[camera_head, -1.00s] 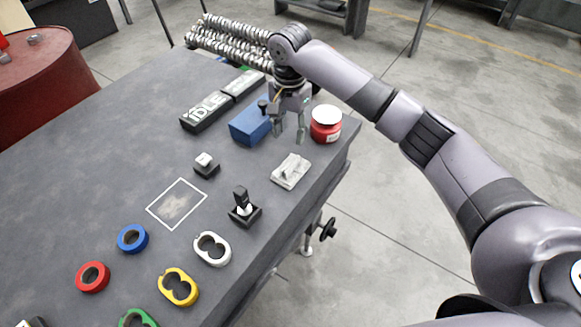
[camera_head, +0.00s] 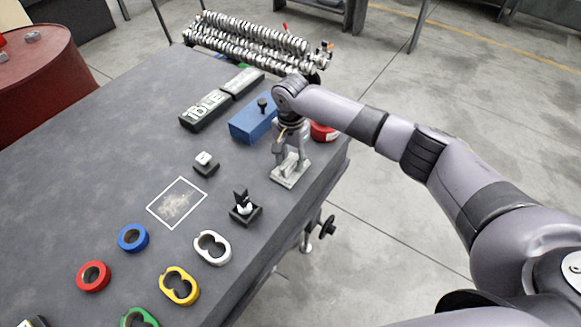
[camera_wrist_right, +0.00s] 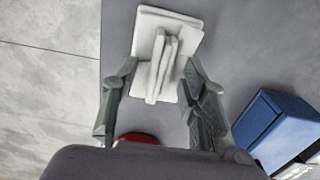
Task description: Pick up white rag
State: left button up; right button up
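The white rag (camera_head: 289,177) lies folded near the table's right edge, with a raised fold on top. In the right wrist view the rag (camera_wrist_right: 187,28) is a pale square with its ridge between the fingers. My right gripper (camera_head: 289,163) is directly over the rag, pointing down. In the right wrist view my right gripper (camera_wrist_right: 158,72) is open, one finger on each side of the raised fold. I cannot tell whether the fingers touch the cloth. My left gripper is not in view.
A blue box (camera_head: 252,122) and a red can (camera_head: 325,131) stand just behind my right gripper. A black joystick-like piece (camera_head: 244,209) stands nearer the front. Coloured rings, such as the white one (camera_head: 212,247), lie at the front. The table's right edge is close to the rag.

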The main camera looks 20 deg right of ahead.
aim_at(291, 160)
grip_shut()
dwell(0.4)
jog(key=shift+r, duration=0.15)
notch_tip(291, 160, up, 20)
dwell(0.6)
jog(key=c, duration=0.7)
grip_release()
grip_shut()
